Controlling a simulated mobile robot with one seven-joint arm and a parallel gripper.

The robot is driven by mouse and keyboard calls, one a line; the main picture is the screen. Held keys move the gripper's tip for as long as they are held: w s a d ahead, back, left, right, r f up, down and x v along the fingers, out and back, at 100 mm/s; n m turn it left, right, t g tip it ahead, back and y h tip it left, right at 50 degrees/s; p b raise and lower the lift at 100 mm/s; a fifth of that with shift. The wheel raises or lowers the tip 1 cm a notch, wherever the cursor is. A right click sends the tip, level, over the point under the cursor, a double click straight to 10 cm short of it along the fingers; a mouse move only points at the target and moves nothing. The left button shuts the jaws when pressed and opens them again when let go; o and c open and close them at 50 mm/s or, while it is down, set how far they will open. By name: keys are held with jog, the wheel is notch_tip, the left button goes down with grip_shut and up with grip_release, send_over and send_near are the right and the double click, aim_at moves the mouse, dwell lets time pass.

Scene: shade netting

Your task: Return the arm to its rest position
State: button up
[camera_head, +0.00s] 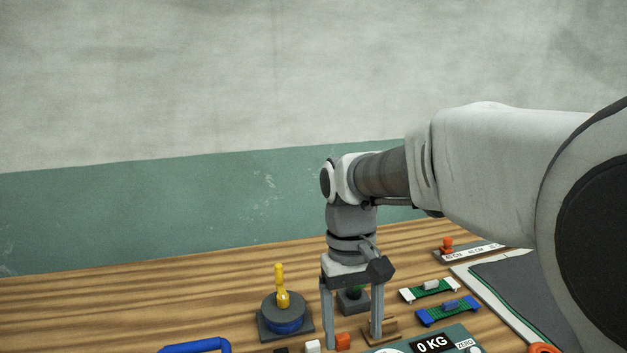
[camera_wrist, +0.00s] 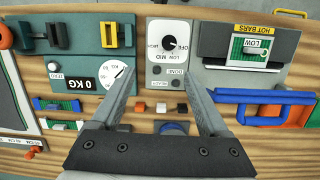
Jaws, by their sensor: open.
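My arm reaches in from the right in the head view and bends down over the wooden table. My gripper (camera_head: 351,343) points downward with its two fingers apart. It is open, with nothing held between the fingers. In the wrist view my gripper (camera_wrist: 160,88) also shows spread fingers, above small orange and white blocks and a grey control panel. Whether the fingertips touch anything cannot be told.
A yellow-handled knob on a blue round base (camera_head: 283,315) stands left of my gripper. A scale panel (camera_head: 430,345) reading 0 KG, a green slider (camera_head: 429,290) and a blue slider (camera_head: 448,311) lie at right. A blue handle (camera_head: 196,345) is at front left. The table's back left is clear.

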jog(key=s+d+r+m+t, duration=0.2)
jog(key=s+d+r+t, duration=0.1)
jog(key=s+d+t, duration=0.4)
jog(key=shift+s+d+r+m+t+y, duration=0.3)
jog(key=shift+s+d, duration=0.15)
jog(key=shift+s, duration=1.3)
